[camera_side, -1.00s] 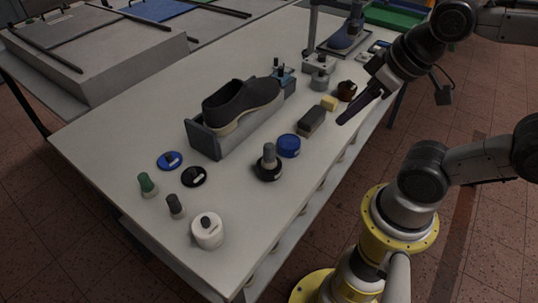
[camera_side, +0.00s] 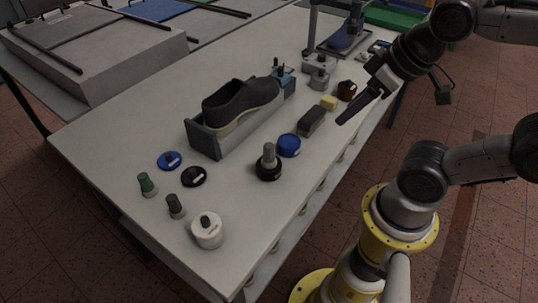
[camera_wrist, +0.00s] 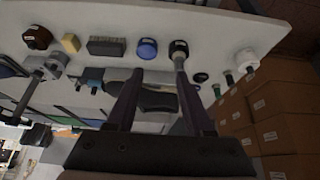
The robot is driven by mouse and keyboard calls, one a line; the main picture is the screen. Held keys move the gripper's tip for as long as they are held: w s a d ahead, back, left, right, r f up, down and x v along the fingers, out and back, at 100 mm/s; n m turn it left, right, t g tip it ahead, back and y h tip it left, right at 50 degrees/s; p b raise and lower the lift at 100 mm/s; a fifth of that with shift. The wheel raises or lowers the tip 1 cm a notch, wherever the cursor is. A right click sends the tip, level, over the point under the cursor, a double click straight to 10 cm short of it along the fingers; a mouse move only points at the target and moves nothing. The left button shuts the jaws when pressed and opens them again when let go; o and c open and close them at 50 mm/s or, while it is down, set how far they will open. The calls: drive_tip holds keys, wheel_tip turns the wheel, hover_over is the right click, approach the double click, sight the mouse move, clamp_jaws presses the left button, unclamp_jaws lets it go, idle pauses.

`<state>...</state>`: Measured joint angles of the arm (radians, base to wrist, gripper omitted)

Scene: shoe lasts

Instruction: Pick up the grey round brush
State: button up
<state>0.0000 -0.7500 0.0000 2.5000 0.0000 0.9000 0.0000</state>
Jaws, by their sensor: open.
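The grey round brush (camera_side: 268,162) stands upright on the table, with a grey handle on a round black base. It also shows in the wrist view (camera_wrist: 179,52), above the tip of the right finger. My gripper (camera_side: 343,121) is at the table's right edge, raised above it and well apart from the brush. In the wrist view, its two dark fingers (camera_wrist: 162,84) are spread apart with nothing held between them. The view between the fingers looks onto the dark shoe, partly hidden by them.
A dark shoe (camera_side: 240,103) sits on a grey stand behind the brush. A blue round tin (camera_side: 288,146) is close beside the brush. A dark block brush (camera_side: 311,121), yellow block (camera_side: 329,103) and brown jar (camera_side: 347,91) line the right side. A white pot (camera_side: 207,232) stands near the front.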

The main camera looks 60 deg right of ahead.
drive_tip(key=shift+o, duration=1.3)
drive_tip(key=w+r+m+g, duration=0.1)
drive_tip(key=w+r+m, duration=0.25)
drive_tip(key=m, duration=0.45)
drive_tip(key=m+g, duration=0.4)
drive_tip(key=m, duration=0.2)
hover_over(269, 145)
wheel_tip(269, 145, down, 4)
drive_tip(key=shift+g, duration=0.3)
drive_tip(key=f, duration=0.8)
drive_tip(key=shift+a+f, duration=0.2)
drive_tip(key=shift+d+f, duration=0.2)
drive_tip(key=shift+f, duration=2.95)
